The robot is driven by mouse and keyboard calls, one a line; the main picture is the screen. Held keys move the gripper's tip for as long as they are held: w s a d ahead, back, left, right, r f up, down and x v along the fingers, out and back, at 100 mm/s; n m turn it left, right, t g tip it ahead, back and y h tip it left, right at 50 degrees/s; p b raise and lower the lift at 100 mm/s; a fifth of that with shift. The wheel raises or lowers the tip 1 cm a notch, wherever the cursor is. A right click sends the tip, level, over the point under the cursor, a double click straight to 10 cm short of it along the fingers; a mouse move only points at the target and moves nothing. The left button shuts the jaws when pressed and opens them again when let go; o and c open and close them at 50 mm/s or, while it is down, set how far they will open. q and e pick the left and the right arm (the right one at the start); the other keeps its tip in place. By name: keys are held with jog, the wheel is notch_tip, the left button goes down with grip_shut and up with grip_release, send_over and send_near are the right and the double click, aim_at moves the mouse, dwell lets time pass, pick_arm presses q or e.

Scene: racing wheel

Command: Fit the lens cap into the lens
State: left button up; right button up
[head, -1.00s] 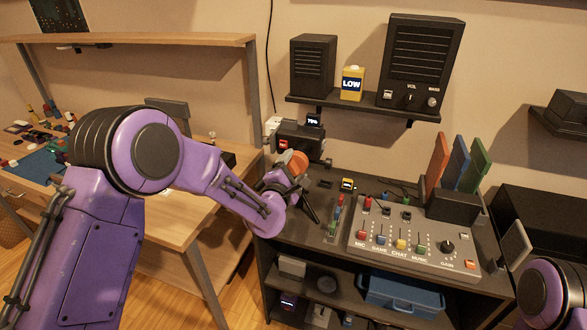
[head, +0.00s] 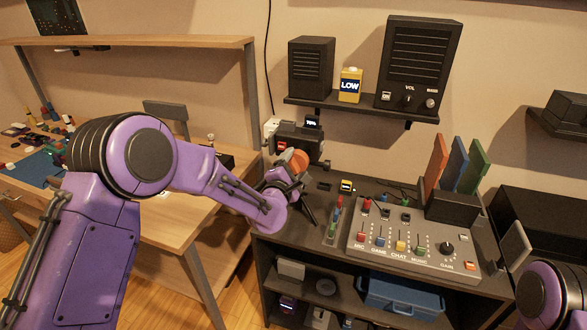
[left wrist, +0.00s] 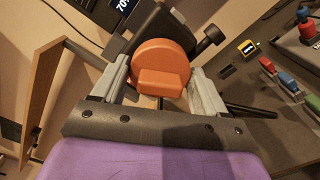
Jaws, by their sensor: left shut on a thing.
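The lens cap is a round orange disc with a raised grip bar; it shows in the left wrist view (left wrist: 160,58) and in the head view (head: 299,160). My left gripper (head: 288,174) is shut on it, with grey fingers at both sides of the cap in the left wrist view (left wrist: 160,82). The dark camera (head: 297,137) stands directly behind the cap, on black legs. The cap hides the lens, so I cannot tell whether it touches the lens or is seated. My right gripper is out of view; only part of my right arm shows at the lower right.
A grey mixer panel (head: 412,241) with coloured sliders lies on the dark desk, right of the camera. A small yellow-and-black device (head: 346,186) sits near the camera. A wooden desk (head: 150,222) stands at left. A shelf with speakers (head: 418,62) hangs above.

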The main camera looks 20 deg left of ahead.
pick_arm(q)
jog(key=shift+w, duration=0.55)
jog(key=o, duration=1.1)
jog(key=shift+c, duration=0.2)
jog(key=shift+s+f+b, duration=0.1)
jog(key=shift+s+b, duration=0.2)
jog(key=shift+b, duration=0.05)
jog(key=s+b, duration=0.3)
jog(key=s, duration=0.7)
jog(key=shift+a, duration=0.2)
